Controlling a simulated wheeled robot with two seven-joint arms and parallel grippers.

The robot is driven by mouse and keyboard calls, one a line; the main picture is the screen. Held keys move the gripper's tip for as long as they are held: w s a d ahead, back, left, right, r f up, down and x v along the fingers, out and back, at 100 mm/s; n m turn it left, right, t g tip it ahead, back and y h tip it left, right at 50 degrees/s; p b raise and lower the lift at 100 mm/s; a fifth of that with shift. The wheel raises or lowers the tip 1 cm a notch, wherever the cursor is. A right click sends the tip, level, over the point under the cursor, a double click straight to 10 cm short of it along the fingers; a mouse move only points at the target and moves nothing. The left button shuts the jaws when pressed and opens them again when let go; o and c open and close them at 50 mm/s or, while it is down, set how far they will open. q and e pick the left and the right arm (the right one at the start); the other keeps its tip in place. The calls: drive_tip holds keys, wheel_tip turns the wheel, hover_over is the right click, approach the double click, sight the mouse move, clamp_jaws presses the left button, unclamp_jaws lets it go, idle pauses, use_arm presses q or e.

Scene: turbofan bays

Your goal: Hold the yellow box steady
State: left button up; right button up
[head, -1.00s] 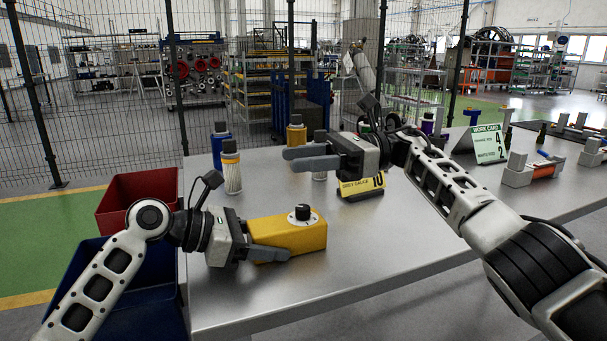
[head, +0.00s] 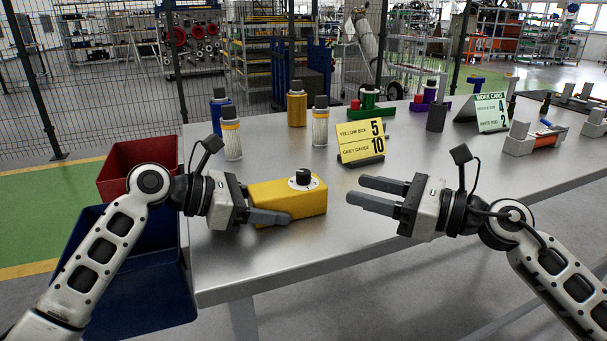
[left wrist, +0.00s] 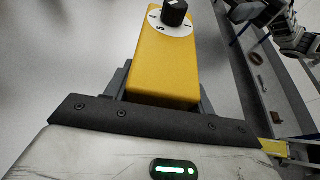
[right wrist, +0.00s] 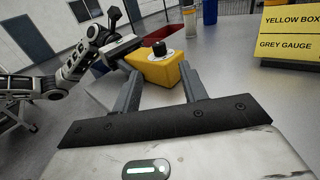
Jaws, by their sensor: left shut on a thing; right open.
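The yellow box (head: 290,201) sits on the grey table near its front left, with a black knob (head: 303,177) on a white numbered dial on top. My left gripper (head: 268,217) is shut on the box from its left end; the left wrist view shows the yellow box (left wrist: 165,65) between the fingers. My right gripper (head: 368,194) is open and empty, to the right of the box and apart from it, fingers pointing left. The right wrist view shows the box (right wrist: 155,70) beyond the open fingers. The box's far side is hidden.
A yellow sign (head: 361,141) reading "YELLOW BOX 5, GREY GAUGE 10" stands behind. Several bottles, including a blue one (head: 220,112), stand at the back left. A green work card (head: 490,112) stands at right. Red (head: 140,160) and blue (head: 150,270) bins flank the table's left edge.

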sight(303, 172)
drive_tip(key=x, duration=1.2)
drive_tip(key=shift+s, duration=0.1)
clamp_jaws()
